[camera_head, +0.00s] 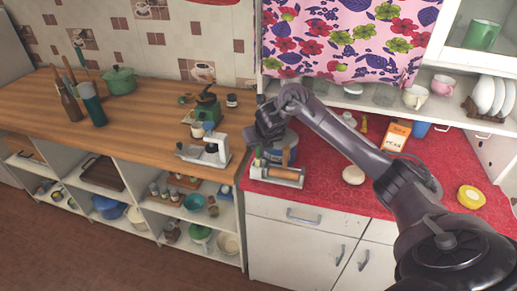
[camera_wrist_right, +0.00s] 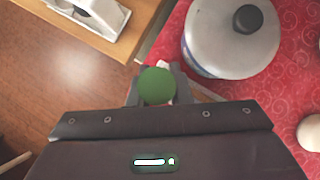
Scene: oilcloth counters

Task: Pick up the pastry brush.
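A round green end (camera_wrist_right: 157,86), which looks like the end of the pastry brush's handle, shows between the two fingers of my right gripper (camera_wrist_right: 158,98) in the right wrist view. The fingers stand close on either side of it; whether they press on it is hidden. In the head view my right gripper (camera_head: 264,136) is low over the left end of the red counter. A small green piece (camera_head: 258,158) shows just below it, by the white holder with a rolling pin (camera_head: 277,173). Bristles are not visible. My left gripper is out of view.
A pot with a white lid and black knob (camera_wrist_right: 234,30) stands right beside my right gripper. A white scale-like appliance (camera_head: 207,151) is on the wooden counter (camera_head: 150,108) to the left. A cream round thing (camera_head: 353,175) and a yellow one (camera_head: 471,197) lie farther right.

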